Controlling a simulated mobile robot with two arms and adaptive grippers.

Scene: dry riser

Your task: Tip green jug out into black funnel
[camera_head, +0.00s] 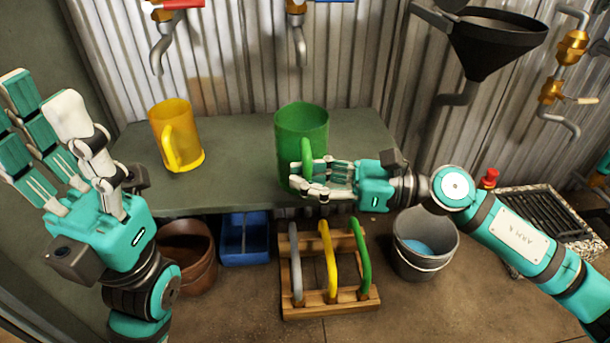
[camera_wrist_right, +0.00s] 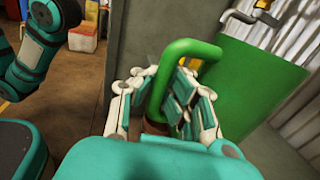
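The green jug (camera_head: 303,125) stands upright on the grey-green bench, its handle toward my right gripper. My right gripper (camera_head: 304,180) is at the handle, its fingers closed in on both sides of it; the right wrist view shows the handle (camera_wrist_right: 186,50) between the fingers (camera_wrist_right: 165,90). The jug's body (camera_wrist_right: 255,85) is to the right there. The jug's contents cannot be made out. The black funnel (camera_head: 494,45) is mounted at the upper right, above and right of the jug. My left gripper (camera_head: 45,115) is open and empty at the left.
A yellow jug (camera_head: 176,135) stands left on the bench (camera_head: 235,150). Taps (camera_head: 298,40) hang from the corrugated wall above. Below are a brown pot (camera_head: 188,262), a blue bin (camera_head: 245,240), a wooden rack (camera_head: 330,300) with coloured hoops, and a grey bucket (camera_head: 425,245). Brass piping (camera_head: 571,50) is right of the funnel.

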